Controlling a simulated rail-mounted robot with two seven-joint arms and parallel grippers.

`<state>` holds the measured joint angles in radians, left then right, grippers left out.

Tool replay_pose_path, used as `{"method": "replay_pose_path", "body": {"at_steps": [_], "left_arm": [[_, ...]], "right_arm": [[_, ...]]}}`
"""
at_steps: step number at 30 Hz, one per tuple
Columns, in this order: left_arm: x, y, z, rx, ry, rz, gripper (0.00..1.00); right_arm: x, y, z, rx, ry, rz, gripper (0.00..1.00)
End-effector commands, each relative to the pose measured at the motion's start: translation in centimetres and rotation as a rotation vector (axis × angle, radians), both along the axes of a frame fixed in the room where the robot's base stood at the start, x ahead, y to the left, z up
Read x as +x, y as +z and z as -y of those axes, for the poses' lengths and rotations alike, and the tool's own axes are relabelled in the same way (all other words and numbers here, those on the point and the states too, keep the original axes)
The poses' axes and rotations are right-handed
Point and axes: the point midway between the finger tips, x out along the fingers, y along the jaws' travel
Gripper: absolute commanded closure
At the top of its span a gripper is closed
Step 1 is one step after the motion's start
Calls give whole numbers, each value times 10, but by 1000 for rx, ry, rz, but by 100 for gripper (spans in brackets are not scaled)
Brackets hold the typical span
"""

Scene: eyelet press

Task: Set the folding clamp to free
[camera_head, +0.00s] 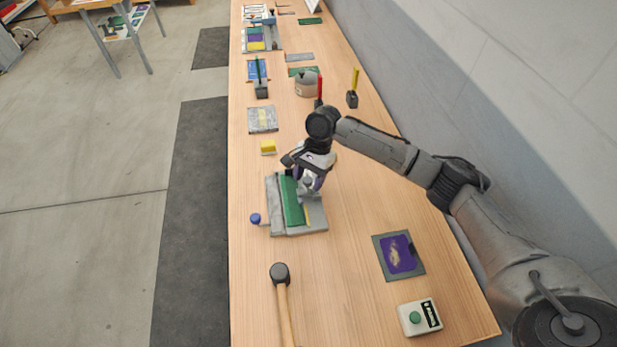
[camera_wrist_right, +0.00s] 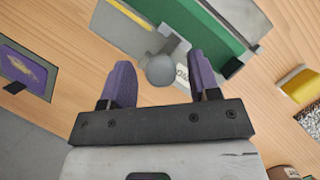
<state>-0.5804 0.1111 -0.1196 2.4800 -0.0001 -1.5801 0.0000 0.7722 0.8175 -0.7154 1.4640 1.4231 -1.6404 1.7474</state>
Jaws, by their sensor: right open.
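A grey folding device (camera_head: 281,228) with a long green bar (camera_head: 292,202) sits on the bench; the clamp seems to be part of it. In the right wrist view the green bar (camera_wrist_right: 205,25) lies beyond a grey lever with a round knob (camera_wrist_right: 160,70). My right gripper (camera_head: 308,190) is over the device's right side. Its purple fingers (camera_wrist_right: 161,83) are open, and the knob appears between their tips; I cannot tell whether they touch it. The lever is mostly hidden by my gripper in the head view. My left gripper is not in view.
A blue knob (camera_head: 255,218) is at the device's left edge. A mallet (camera_head: 281,285), a dark panel with a purple sheet (camera_head: 398,255) and a green-button box (camera_head: 419,317) lie nearer. A wall bounds the right.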

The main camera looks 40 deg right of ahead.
Motion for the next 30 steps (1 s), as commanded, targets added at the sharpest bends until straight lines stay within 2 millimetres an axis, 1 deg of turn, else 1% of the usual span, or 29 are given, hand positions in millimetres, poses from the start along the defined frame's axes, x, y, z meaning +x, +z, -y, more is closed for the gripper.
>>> {"method": "replay_pose_path", "body": {"at_steps": [8, 25, 26, 30], "left_arm": [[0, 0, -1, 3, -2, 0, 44], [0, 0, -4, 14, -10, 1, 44], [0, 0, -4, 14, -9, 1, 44], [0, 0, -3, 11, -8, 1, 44]], "right_arm": [[0, -1, 0, 0, 0, 0, 44], [0, 0, 0, 0, 0, 0, 99], [0, 0, 0, 0, 0, 0, 100], [0, 0, 0, 1, 0, 0, 100]]}}
